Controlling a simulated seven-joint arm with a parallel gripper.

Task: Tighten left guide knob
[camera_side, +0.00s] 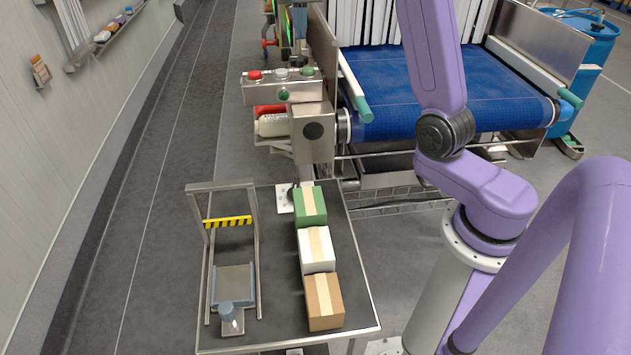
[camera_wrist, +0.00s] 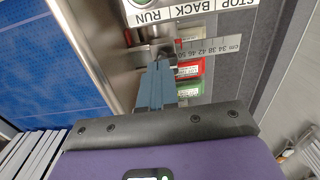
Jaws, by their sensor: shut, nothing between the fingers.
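My gripper (camera_wrist: 160,66) shows in the wrist view as two blue-grey fingers, shut together with nothing between them. Its tips lie close to a metal bracket (camera_wrist: 147,52) beside a ruler scale marked in cm (camera_wrist: 208,44). Whether the tips touch the bracket cannot be told. The left guide knob cannot be made out for certain; the fingers may hide part of it. In the side view, the left guide rail (camera_side: 353,86) runs along the left edge of the blue belt. My gripper is out of the side view.
The blue conveyor belt (camera_side: 395,92) shows also in the wrist view (camera_wrist: 50,60). A button box (camera_side: 283,86) stands left of it. Green (camera_side: 311,206), white (camera_side: 316,250) and brown (camera_side: 323,301) boxes rest on the dark table (camera_side: 275,270), near a metal frame (camera_side: 222,187). Open floor lies left.

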